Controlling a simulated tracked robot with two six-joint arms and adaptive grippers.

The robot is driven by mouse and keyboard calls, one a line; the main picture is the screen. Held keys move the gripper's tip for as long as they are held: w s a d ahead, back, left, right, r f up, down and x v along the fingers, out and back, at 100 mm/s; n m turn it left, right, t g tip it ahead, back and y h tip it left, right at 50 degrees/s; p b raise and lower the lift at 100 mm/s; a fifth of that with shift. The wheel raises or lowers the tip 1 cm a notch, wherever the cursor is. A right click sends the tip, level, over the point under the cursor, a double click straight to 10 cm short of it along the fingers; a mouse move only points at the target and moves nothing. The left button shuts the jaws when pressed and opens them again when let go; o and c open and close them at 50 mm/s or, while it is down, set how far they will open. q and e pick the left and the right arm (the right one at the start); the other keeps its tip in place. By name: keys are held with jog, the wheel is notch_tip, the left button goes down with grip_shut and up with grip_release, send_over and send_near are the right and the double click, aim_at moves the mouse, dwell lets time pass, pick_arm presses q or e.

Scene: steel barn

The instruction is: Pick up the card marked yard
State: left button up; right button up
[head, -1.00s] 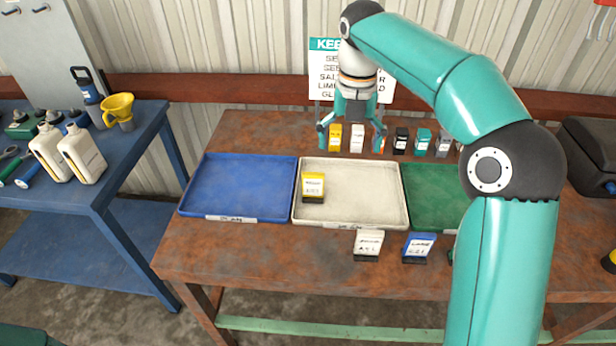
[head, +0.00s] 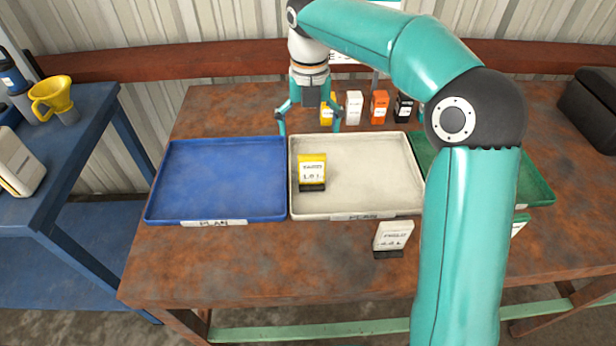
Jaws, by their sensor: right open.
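Several small cards in dark stands are on the table, and I cannot read for sure which one is marked yard. A yellow card (head: 312,170) stands in the white tray (head: 385,212), near its left side. A white card (head: 393,236) stands in front of that tray. In the back row are a yellow card (head: 327,109), a white card (head: 353,107), an orange card (head: 379,106) and a black card (head: 403,108). My right gripper (head: 309,123) is open and empty at the white tray's back left corner, partly covering the back yellow card. My left gripper is not in view.
A blue tray (head: 225,180) at left is empty. A green tray (head: 535,190) at right is partly hidden by my right arm, as is a card at its front. A dark case (head: 592,110) sits at the right. The front left of the table (head: 220,265) is clear.

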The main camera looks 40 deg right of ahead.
aim_at(311, 155)
jog(key=f, duration=0.7)
jog(key=shift+s+d, duration=0.1)
jog(key=shift+d, duration=0.15)
jog(key=shift+w+d+f, duration=0.1)
jog(key=shift+w+f, duration=0.05)
jog(key=shift+f, duration=1.2)
jog(key=shift+w+d+f, duration=0.1)
jog(key=shift+f, duration=1.2)
jog(key=c, duration=1.3)
jog(key=shift+r, duration=0.2)
